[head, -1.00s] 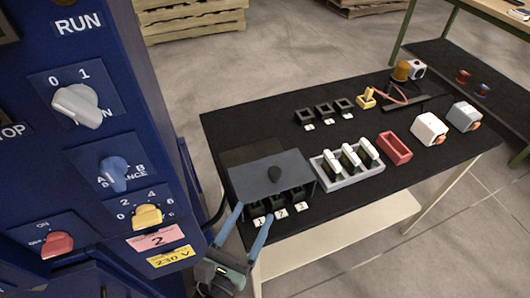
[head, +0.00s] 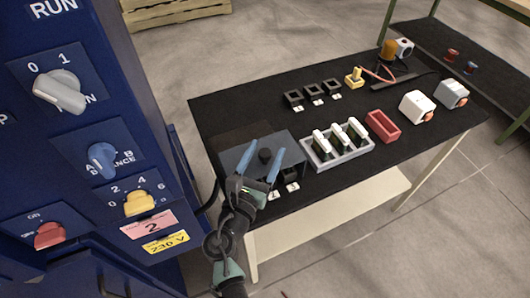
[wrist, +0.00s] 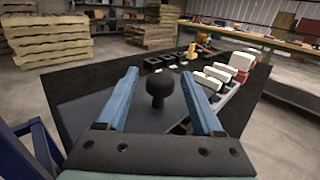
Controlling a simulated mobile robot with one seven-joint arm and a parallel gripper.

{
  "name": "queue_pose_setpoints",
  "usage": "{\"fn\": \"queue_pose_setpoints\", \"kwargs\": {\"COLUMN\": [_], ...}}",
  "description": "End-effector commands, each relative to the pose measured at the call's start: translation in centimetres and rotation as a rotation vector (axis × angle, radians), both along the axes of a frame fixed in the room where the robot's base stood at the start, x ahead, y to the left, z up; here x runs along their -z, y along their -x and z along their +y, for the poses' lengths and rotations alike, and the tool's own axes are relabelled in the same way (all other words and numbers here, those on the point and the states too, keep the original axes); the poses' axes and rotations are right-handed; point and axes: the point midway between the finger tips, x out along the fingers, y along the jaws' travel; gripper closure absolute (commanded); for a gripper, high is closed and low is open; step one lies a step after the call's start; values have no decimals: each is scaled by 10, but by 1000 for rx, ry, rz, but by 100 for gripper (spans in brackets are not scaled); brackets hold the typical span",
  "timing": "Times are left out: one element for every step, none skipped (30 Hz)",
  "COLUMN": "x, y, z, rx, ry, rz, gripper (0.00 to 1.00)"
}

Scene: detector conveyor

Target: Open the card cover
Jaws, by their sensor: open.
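The card cover (head: 236,157) is a flat dark grey panel at the left front of the black table, with a black round knob (head: 265,156) standing on it. The knob also shows in the wrist view (wrist: 159,90). My gripper (head: 262,152) is open, with its two blue fingers spread on either side of the knob. In the wrist view the knob stands between the fingers, near their tips, with space on both sides. I cannot tell how high the fingers are above the cover. Black slots (head: 291,184) show at the cover's front, partly hidden by my gripper.
A grey tray (head: 341,160) with several white-and-dark cards stands right of the cover, near my right finger. Beyond are a red bin (head: 382,126), white boxes (head: 417,106) and black sockets (head: 314,93). A blue control panel (head: 85,120) stands close on the left.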

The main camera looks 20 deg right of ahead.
Motion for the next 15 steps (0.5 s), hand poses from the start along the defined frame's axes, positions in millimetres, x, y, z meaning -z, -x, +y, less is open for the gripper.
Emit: {"fn": "queue_pose_setpoints", "kwargs": {"x": [0,0,0,0,0,0,0,0,0,0,0,0,0,0,0], "y": [0,0,0,0,0,0,0,0,0,0,0,0,0,0,0], "z": [-1,-1,-1,-1,-1,-1,-1,-1,-1,0,0,0,0,0,0], "rx": [0,0,0,0,0,0,0,0,0,0,1,0,0,0,1], "ry": [0,0,0,0,0,0,0,0,0,0,0,0,0,0,0], "rz": [0,0,0,0,0,0,0,0,0,0,0,0,0,0,0], "gripper": [32,32,32,32,32,32,34,39,46,52,57,64,70,75,82]}}
